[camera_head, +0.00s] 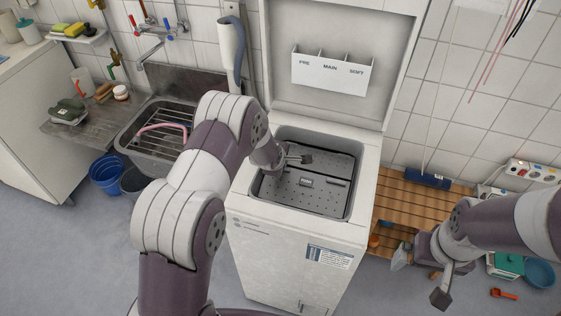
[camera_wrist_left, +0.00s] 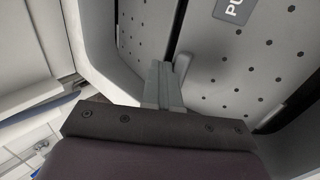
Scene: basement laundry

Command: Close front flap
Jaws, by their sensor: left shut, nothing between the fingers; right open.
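The top-loading washing machine (camera_head: 300,245) stands in the middle with its lid (camera_head: 340,95) raised. In its opening, the perforated drum panel that looks like the front flap (camera_head: 300,200) lies nearest me. A dark seam runs behind it, beside a small label. How fully it is shut, I cannot tell. My left gripper (camera_head: 300,158) is shut and empty over the rear of the opening. In the left wrist view its fingers (camera_wrist_left: 166,82) are together in front of perforated metal (camera_wrist_left: 235,75) with a partly visible "PU" label. My right gripper (camera_head: 441,283) is open and empty, low at right, outside the machine.
A dispenser (camera_head: 330,72) marked PRE, MAIN and SOFT is on the lid's inside. The opening's rim (camera_head: 358,185) surrounds the left gripper. A sink (camera_head: 150,140) and blue bucket (camera_head: 107,173) are at left. A wooden slatted bench (camera_head: 415,205) stands at right, behind the right arm.

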